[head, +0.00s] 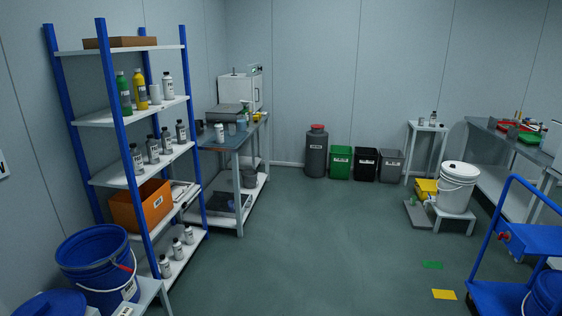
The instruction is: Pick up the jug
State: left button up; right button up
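I cannot make out for certain which thing is the jug. Small pale blue vessels (242,125) stand at the front right of the workbench top, too small to tell if one has a handle. A white bottle (220,132) stands to their left. A grey pot-like vessel (249,179) sits on the bench's lower shelf. A large white lidded bucket (457,188) with a wire handle stands upright on a low white stool at the right. Neither of my grippers is in view.
A blue-post shelf rack (117,120) with bottles and an orange bin (140,206) stands at left. A blue bucket (96,266) is at lower left, a blue trolley (522,238) at lower right. Bins (340,163) line the back wall. The middle floor (310,235) is clear.

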aim_at(241, 119)
jog(key=i+l, duration=0.15)
jog(key=i, duration=0.75)
jog(key=i+l, duration=0.15)
jog(key=i, duration=0.8)
jog(key=i+u, duration=0.2)
jog(key=i, duration=0.8)
jog(key=i+u, duration=0.15)
jog(key=i, duration=0.85)
